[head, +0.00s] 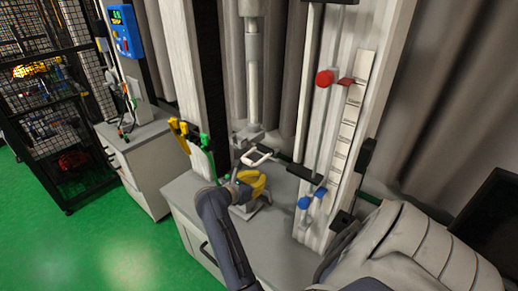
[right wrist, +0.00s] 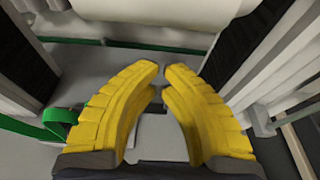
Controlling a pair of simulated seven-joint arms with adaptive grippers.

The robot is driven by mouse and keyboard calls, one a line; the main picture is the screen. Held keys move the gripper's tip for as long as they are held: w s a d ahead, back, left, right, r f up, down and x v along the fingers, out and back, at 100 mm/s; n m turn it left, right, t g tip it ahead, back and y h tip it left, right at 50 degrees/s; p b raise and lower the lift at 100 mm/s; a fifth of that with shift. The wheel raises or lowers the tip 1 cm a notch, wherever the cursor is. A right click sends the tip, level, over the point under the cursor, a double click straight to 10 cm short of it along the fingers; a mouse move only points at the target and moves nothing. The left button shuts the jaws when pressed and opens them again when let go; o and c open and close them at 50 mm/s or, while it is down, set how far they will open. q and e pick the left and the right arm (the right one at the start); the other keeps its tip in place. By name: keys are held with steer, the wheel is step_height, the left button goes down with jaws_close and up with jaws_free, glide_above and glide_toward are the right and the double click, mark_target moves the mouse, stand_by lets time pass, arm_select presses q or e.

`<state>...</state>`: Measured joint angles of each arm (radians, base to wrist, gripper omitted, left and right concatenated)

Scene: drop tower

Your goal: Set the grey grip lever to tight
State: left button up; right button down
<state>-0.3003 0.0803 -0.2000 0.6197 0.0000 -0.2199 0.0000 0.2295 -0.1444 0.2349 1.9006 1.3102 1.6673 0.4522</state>
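My right gripper (head: 258,178) has yellow fingers and is low at the front of the tower, above the grey bench top. In the right wrist view its two curved fingers (right wrist: 162,72) come together at the tips with only a sliver between them, and nothing shows held. A pale loop-shaped handle (head: 257,157) stands just beyond the fingers in the head view; a pale, blurred part (right wrist: 160,10) crosses the top of the wrist view. I cannot tell for sure which part is the grey grip lever, or its setting. My left gripper is not in view.
The tower's right column (head: 317,150) carries a red knob (head: 324,78) and blue knobs (head: 304,203). A blue display box (head: 126,31) and a mesh cage (head: 45,100) are further left.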

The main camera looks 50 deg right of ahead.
steer(key=shift+r, duration=1.2)
steer(key=shift+f, duration=0.1)
